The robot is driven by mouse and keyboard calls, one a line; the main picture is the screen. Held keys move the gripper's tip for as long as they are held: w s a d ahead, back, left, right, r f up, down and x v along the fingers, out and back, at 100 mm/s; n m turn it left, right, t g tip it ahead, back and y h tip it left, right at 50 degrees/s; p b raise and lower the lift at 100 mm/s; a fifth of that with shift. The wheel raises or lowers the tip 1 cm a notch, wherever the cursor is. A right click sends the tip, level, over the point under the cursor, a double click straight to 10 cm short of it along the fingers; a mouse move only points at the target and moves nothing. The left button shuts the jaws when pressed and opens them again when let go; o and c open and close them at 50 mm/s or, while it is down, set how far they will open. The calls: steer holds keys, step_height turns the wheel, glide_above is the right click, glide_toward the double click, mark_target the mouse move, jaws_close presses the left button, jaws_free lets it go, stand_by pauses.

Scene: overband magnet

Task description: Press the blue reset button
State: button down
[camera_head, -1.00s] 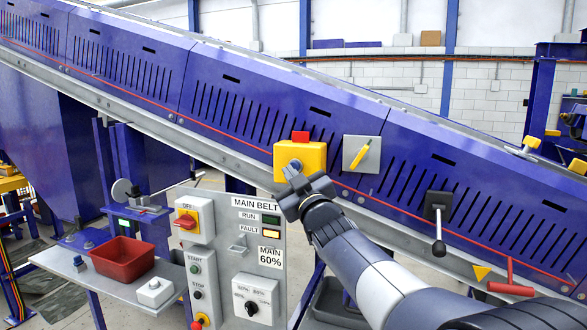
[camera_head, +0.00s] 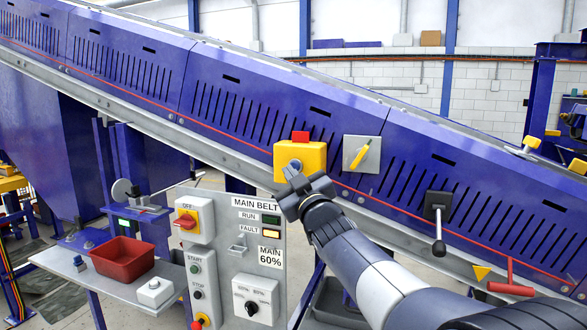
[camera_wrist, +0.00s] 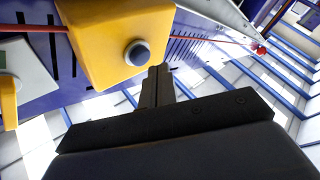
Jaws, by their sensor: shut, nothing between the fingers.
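A yellow box (camera_head: 313,155) with a red block on top is mounted on the blue conveyor side. Its round blue-grey button (camera_wrist: 137,53) shows clearly in the wrist view, on the face of the yellow box (camera_wrist: 105,35). In the head view the button (camera_head: 296,163) is partly hidden behind my fingers. My gripper (camera_head: 289,173) is shut and empty, with its fingertips at the lower left of the yellow box. In the wrist view the shut fingertips (camera_wrist: 160,70) are just to the lower right of the button. I cannot tell whether they touch the box.
A grey plate with a yellow handle (camera_head: 361,154) sits just right of the box. A black lever (camera_head: 438,220) is further right. The MAIN BELT control panel (camera_head: 245,262) stands below left, beside a shelf with a red bin (camera_head: 122,259). A red cord runs along the conveyor.

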steer(key=shift+w, duration=0.15)
steer(key=shift+w+d, duration=0.15)
steer(key=shift+w, duration=0.1)
steer(key=shift+w+d+p, duration=0.15)
steer(key=shift+w+p, duration=0.25)
steer(key=shift+w, duration=0.1)
stand_by(0.9)
steer(key=shift+s, duration=0.1)
steer(key=shift+s+a+b, duration=0.3)
steer(key=shift+s+b, duration=0.45)
steer(key=shift+b, duration=0.05)
